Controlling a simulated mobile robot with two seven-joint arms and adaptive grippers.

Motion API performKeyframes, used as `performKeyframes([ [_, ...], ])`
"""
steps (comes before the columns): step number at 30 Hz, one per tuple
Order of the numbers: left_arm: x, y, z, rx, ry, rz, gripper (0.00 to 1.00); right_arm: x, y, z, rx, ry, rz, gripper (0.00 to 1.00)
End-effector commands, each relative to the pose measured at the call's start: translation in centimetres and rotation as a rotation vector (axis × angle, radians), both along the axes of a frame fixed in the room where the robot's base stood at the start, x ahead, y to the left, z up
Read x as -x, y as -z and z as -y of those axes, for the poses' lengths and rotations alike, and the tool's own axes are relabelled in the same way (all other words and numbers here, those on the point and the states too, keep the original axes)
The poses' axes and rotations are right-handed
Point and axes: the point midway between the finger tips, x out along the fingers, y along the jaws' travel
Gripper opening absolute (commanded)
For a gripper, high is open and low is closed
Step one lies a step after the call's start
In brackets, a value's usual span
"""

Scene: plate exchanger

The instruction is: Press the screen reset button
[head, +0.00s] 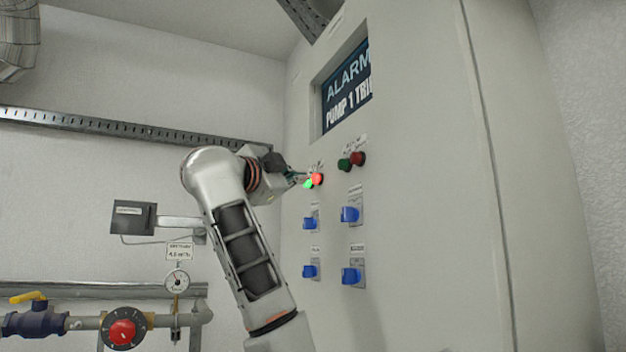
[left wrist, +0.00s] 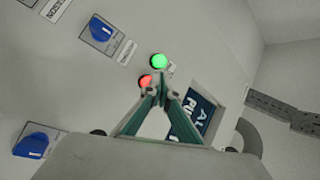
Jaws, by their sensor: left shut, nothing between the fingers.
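The grey cabinet (head: 430,180) carries a screen (head: 348,88) reading "ALARM" and "PUMP 1 TRI", cut off at its edge. Below it are a lit green button (head: 308,184) and a lit red button (head: 317,179). To their right are an unlit green button (head: 344,164) and a dark red button (head: 358,158). The labels are too small to read, so I cannot tell which is the reset. My left gripper (head: 298,179) is shut and empty, its tips close to the lit pair. In the left wrist view the tips (left wrist: 160,80) overlap the lit red button (left wrist: 145,81); contact is unclear.
Several blue rotary switches (head: 349,214) sit below the buttons. Left of the cabinet are a wall-mounted grey box (head: 134,217), a gauge (head: 177,281) and a pipe with a red-centred dial (head: 122,332). The cabinet front right of the switches is bare.

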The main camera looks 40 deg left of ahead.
Motion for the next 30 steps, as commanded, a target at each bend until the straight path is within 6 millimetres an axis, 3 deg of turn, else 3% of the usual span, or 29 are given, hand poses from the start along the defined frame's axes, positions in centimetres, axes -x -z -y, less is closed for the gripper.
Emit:
performKeyframes([
  [30,-0.92,0.03,0.43,0.001,-0.001,0.0,0.0,0.01,0.2,0.01,0.0,0.0,-0.001,0.44],
])
